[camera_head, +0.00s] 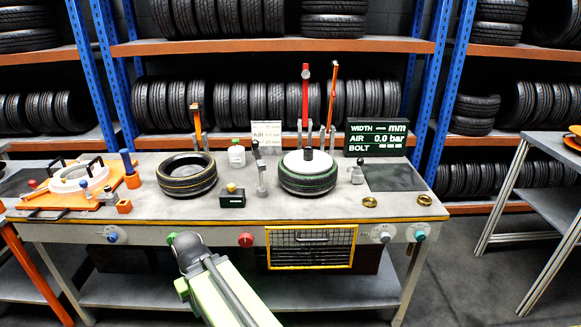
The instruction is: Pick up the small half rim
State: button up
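A white ring-shaped rim part (81,182) with black handles lies on an orange board (40,199) at the left of the workbench. A white disc (307,163) with a dark centre post sits on the green-striped tyre (307,183) at mid-bench. I cannot tell for certain which of these is the small half rim. My green arm reaches up from the bottom edge to a dark rounded joint in front of the bench's front edge. No gripper fingers show, and nothing held is visible.
Another tyre (186,177) lies left of centre. A small black box (232,199), a lever stand (260,176) and two brass rings (370,202) stand near the front. A yellow-framed drawer (311,247) is under the bench. Tyre racks fill the back; a side table (550,170) is at right.

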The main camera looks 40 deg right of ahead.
aim_at(307, 161)
jog(key=z, duration=0.35)
jog(key=i, duration=1)
jog(key=u, duration=0.3)
